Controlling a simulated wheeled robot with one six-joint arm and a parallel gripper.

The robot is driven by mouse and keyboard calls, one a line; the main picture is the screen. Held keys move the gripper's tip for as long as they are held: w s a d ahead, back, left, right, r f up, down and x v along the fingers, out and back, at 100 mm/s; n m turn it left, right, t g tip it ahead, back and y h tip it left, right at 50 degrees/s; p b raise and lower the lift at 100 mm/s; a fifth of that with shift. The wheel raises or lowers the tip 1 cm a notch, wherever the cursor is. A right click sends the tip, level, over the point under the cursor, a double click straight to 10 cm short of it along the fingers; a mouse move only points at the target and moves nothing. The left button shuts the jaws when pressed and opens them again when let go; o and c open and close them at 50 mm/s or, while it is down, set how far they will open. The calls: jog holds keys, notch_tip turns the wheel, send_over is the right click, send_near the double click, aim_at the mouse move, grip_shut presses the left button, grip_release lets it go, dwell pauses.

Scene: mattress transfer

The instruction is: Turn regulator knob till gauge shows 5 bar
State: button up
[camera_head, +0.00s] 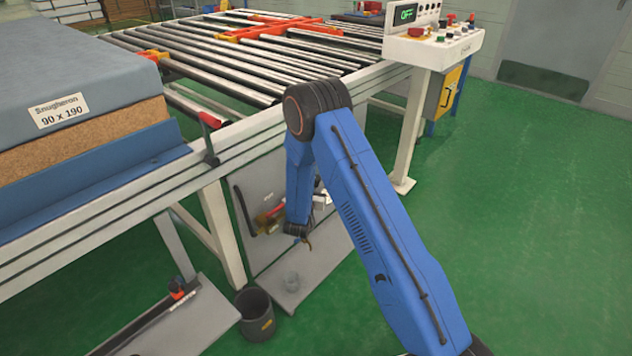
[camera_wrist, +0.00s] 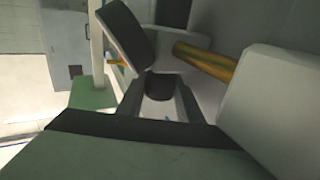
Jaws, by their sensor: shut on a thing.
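In the wrist view my gripper (camera_wrist: 159,100) has its two grey fingers close around a dark rounded piece (camera_wrist: 158,87), which looks like the regulator knob. The fingers are shut on it. A brass-coloured pipe (camera_wrist: 207,62) runs just beyond, to the right. In the head view my blue arm reaches down in front of the grey panel (camera_head: 262,180) under the conveyor and hides the knob and most of my gripper. Some brass and red fittings (camera_head: 270,214) show left of my arm. I can make out no gauge face or reading in either view.
The conveyor frame (camera_head: 235,140) with rollers runs above the panel. A blue mattress (camera_head: 70,70) lies at the left. A dark bucket (camera_head: 256,315) stands on the floor below. A control box (camera_head: 432,45) reads OFF. Green floor (camera_head: 540,220) is clear at the right.

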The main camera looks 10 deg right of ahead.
jog(key=shift+m+h, duration=0.3)
jog(key=shift+h, duration=0.1)
jog(key=o, duration=1)
jog(key=shift+o, duration=0.2)
jog(key=shift+a, duration=0.1)
